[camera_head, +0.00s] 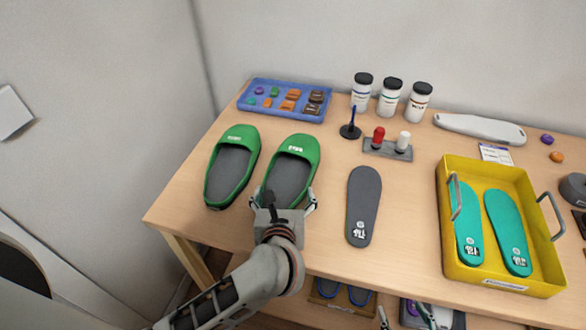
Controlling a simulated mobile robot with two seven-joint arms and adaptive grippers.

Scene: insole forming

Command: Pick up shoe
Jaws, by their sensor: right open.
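Two green shoes with dark grey insides lie on the wooden table. The left green shoe (232,164) lies free. The right green shoe (292,158) has its heel end at my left gripper (284,199). The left gripper's fingers are spread to either side of that heel, and the gripper body hides part of it. I cannot tell whether the fingers press on the shoe. My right gripper (404,312) shows only as fingertips at the bottom edge, open, below the table's front edge and away from the shoes.
A grey insole (362,205) lies right of the shoes. A yellow tray (455,272) with teal insoles stands further right. A blue tray (245,106), several white jars (390,100) and a grey holder (387,149) stand behind. Blue shoes (345,294) sit below the table.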

